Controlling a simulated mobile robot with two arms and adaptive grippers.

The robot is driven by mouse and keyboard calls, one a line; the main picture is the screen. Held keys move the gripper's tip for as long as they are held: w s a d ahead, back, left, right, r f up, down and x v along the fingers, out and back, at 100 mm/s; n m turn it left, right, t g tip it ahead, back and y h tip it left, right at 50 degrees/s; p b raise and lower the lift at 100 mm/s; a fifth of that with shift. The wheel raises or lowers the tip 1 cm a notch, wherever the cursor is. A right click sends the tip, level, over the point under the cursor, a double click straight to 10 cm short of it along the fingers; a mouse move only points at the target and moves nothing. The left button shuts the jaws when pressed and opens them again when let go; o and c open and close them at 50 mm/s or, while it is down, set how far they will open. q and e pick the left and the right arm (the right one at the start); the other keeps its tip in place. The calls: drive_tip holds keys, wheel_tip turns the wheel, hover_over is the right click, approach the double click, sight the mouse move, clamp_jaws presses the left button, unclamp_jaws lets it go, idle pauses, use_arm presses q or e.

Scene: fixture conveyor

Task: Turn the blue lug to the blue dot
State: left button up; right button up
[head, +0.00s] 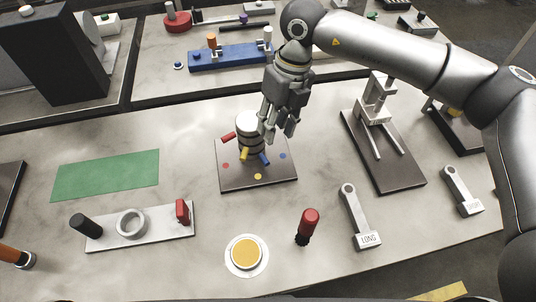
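A post of stacked white and dark rings (250,135) stands on a dark square plate (232,182). Red (228,136), yellow (245,154) and blue (264,159) lugs stick out of it. Red (226,165), yellow (258,177) and blue (283,156) dots mark the plate. The blue lug points down and right, to the left of the blue dot. My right gripper (279,134) points down just above and right of the blue lug, its fingers apart with nothing seen between them. It partly hides the post's right side. My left gripper is not in view.
A red-handled tool (307,226) and a yellow round button (246,254) stand in front. A dark-based fixture (400,180) and a LONG-marked lever (360,218) are at right. A green mat (105,174) lies left; a blue block (230,56) sits behind.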

sight(267, 161)
drive_tip(key=f+p, duration=0.1)
drive_tip(key=f, duration=0.2)
drive_tip(key=a+f+p, duration=0.1)
drive_tip(key=f, duration=0.3)
drive_tip(key=s+f+p, duration=0.1)
drive_tip(key=f, duration=0.2)
drive_tip(key=shift+a+f, duration=0.4)
drive_tip(key=shift+c, duration=0.4)
clamp_jaws()
